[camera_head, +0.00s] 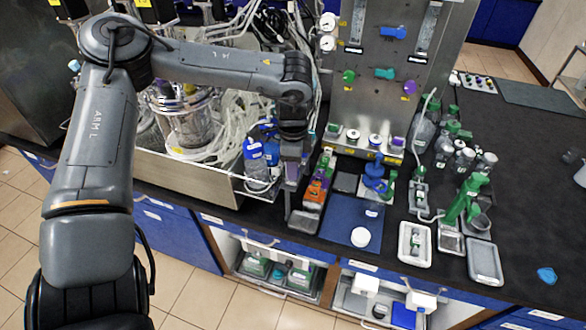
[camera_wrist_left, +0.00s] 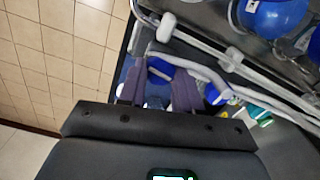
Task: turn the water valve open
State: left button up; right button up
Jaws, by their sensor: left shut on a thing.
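My left gripper (camera_head: 291,172) reaches down at the front right corner of the steel bioreactor tray, beside white tubing. In the left wrist view its two purple fingers (camera_wrist_left: 158,88) stand on either side of a blue part (camera_wrist_left: 160,68) next to a pale tube. I take this blue part to be the water valve's handle; the gripper is shut on it. The fingers and gripper body hide much of it, so how far it is turned cannot be told. In the head view the valve is hidden behind my gripper. My right gripper is not in view.
A steel panel (camera_head: 372,112) with coloured knobs and gauges stands right of my gripper. Blue-capped bottles (camera_head: 254,150) are close on its left. An orange-and-green box (camera_head: 317,185) and a blue mat (camera_head: 349,222) lie to its right.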

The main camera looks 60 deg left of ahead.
pick_arm(q)
jog(key=shift+f+n+b, duration=0.1)
jog(key=shift+n+b, duration=0.2)
jog(key=shift+n, duration=0.6)
jog(key=o, duration=1)
jog(key=shift+o, duration=0.2)
jog(key=shift+r, duration=0.2)
notch_tip(320, 180, up, 11)
jog(key=p, duration=0.1)
jog(key=shift+f, duration=0.2)
